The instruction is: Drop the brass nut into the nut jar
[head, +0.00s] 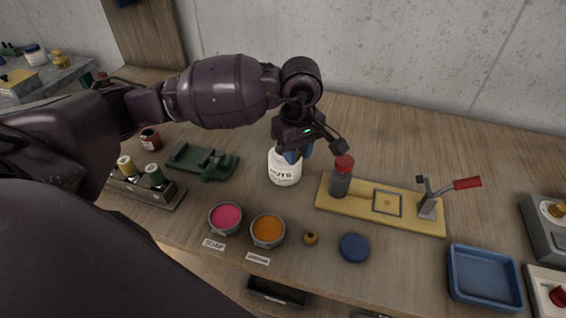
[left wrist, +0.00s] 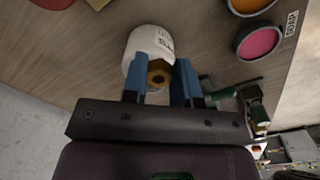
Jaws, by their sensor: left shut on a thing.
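The white nut jar (head: 285,170), labelled "NUTS", stands upright on the wooden bench; it also shows in the left wrist view (left wrist: 146,42). My left gripper (head: 293,156) is above the jar, its blue fingers at the mouth and partly covering it. In the left wrist view, my left gripper (left wrist: 159,82) is shut on the brass nut (left wrist: 158,76), held between the fingers over the jar's mouth. The nut is hidden in the head view. I cannot tell how deep the fingertips are. My right gripper is not in view.
A yellow board (head: 400,212) with a red-capped grey bottle (head: 341,178) and a red-handled lever stands right of the jar. Bowls of pink (head: 226,217) and orange (head: 267,231) stuff, a small brass piece (head: 310,238) and a blue disc (head: 355,247) lie in front. A blue tray (head: 485,276) is far right.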

